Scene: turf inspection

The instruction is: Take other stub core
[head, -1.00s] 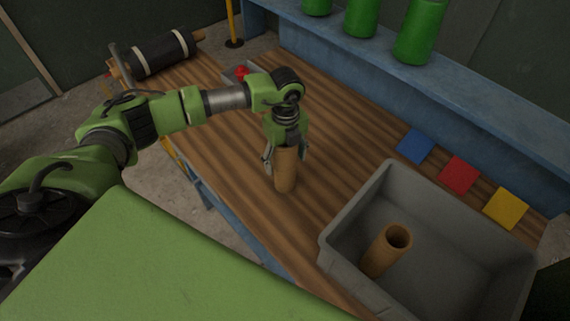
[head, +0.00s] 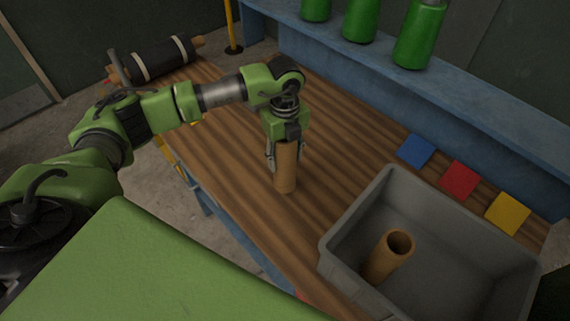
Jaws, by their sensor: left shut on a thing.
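One brown tube-shaped core (head: 286,170) is upright at the middle of the wooden bench (head: 228,165). My left gripper (head: 285,150) points down from above and is shut on its upper part. The core's lower end is at or just above the bench top; I cannot tell which. Another brown hollow core (head: 389,257) stands tilted inside the grey bin (head: 339,230), with its open end up. My right gripper is not in view.
Blue (head: 416,149), red (head: 459,179) and yellow (head: 507,213) squares lie behind the bin. Green bottles (head: 420,35) stand on the blue shelf (head: 470,95) along the back. A dark roller (head: 155,60) lies at the far left end.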

